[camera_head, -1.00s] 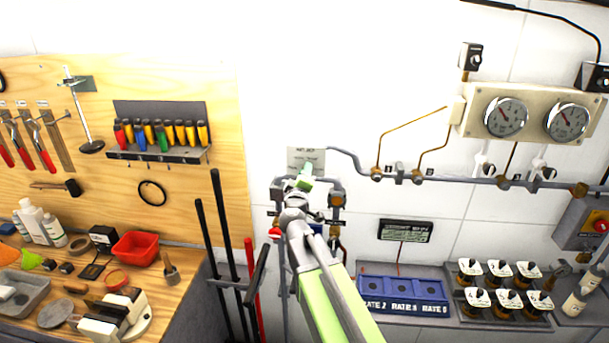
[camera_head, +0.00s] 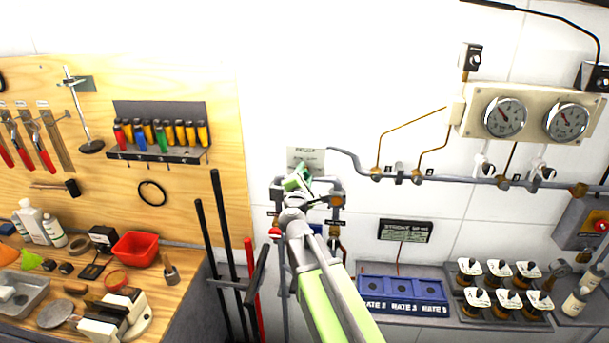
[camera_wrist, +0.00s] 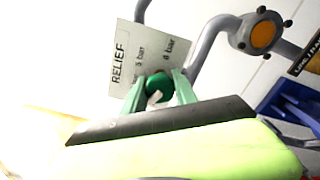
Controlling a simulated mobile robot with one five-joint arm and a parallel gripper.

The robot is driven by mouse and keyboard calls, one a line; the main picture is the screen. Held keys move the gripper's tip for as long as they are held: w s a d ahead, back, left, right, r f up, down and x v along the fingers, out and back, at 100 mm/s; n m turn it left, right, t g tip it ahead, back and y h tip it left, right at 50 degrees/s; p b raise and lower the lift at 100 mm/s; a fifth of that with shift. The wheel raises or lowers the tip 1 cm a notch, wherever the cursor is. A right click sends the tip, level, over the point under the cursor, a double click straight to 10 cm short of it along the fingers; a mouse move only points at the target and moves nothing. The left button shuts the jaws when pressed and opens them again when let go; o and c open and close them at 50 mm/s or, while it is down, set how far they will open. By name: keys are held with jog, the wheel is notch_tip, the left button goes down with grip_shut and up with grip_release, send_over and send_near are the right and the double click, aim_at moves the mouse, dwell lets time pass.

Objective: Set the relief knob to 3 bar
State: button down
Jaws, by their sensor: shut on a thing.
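The relief knob (camera_wrist: 159,86) is round and green, with a pale mark on its lower side in the wrist view. My gripper (camera_wrist: 158,79) has its two light green fingers on either side of the knob, shut on it. In the head view the plate (camera_head: 306,156) is on the wall just above my gripper (camera_head: 299,181). The knob is mostly hidden there, and I cannot tell its exact setting.
Grey pipes (camera_head: 352,155) with an orange-centred valve (camera_head: 337,200) run close right of my gripper. Two gauges (camera_head: 505,117) are at upper right. A blue tray (camera_head: 402,292) is below right. Long-handled tools (camera_head: 232,255) stand at left, beside the workbench.

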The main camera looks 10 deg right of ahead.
jog(key=n, duration=0.5)
dwell(0.8)
jog(key=c, duration=1)
grip_release()
jog(key=shift+o, duration=0.2)
